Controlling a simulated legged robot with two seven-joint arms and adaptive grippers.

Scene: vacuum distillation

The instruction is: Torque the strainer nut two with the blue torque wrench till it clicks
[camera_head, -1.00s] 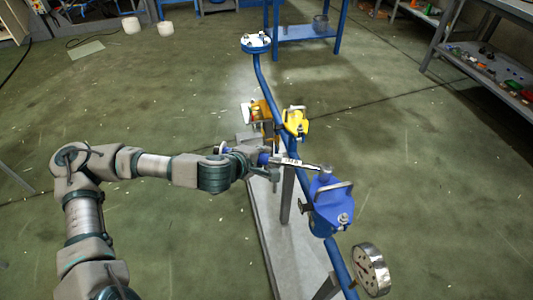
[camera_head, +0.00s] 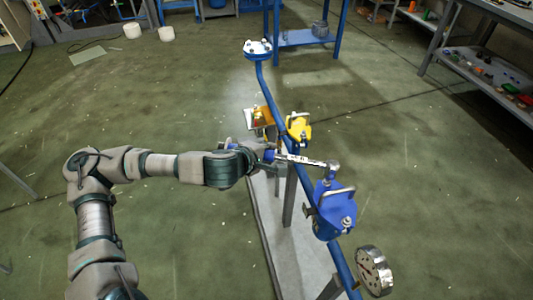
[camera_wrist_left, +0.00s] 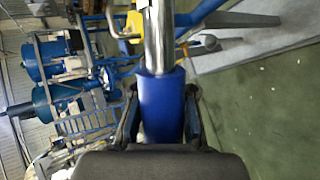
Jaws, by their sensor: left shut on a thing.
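My left gripper (camera_head: 257,152) is shut on the blue handle of the torque wrench (camera_head: 298,159). In the left wrist view the blue handle of the wrench (camera_wrist_left: 162,105) sits between the two fingers of the gripper (camera_wrist_left: 160,118), and its metal shaft runs out ahead. In the head view the wrench points right, and its head is just above the top of the blue strainer (camera_head: 335,215). I cannot tell whether it touches a nut there; the nut itself is not clearly visible. My right gripper is not in view.
A grey base plate (camera_head: 294,262) lies below. A blue table (camera_head: 305,38) stands behind, and a shelf (camera_head: 490,75) at right.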

